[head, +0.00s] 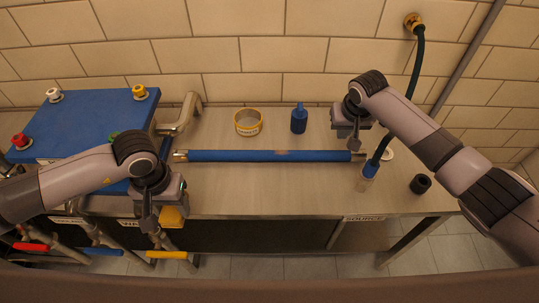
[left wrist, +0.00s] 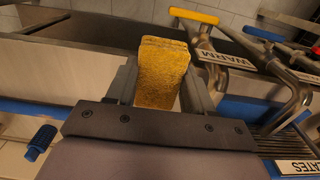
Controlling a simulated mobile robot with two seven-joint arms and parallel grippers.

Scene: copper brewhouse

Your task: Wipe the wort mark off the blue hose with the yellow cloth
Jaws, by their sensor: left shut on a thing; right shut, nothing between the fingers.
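The blue hose (head: 230,156) lies straight across the steel table, with metal ends. A brownish wort mark (head: 282,153) shows near its middle. My left gripper (head: 160,217) is shut on the yellow cloth (head: 173,217), near the table's front edge, left of and in front of the hose. The left wrist view shows the folded cloth (left wrist: 162,75) between the fingers. My right gripper (head: 354,141) is shut and empty at the hose's right end; I cannot tell whether it touches it.
A yellow-rimmed tub (head: 248,122) and a blue bottle (head: 299,119) stand behind the hose. A blue unit (head: 90,115) with knobs is at left. A dark upright hose (head: 414,65) and a black cylinder (head: 420,184) are at right. Valve handles hang below the front edge. The table before the hose is clear.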

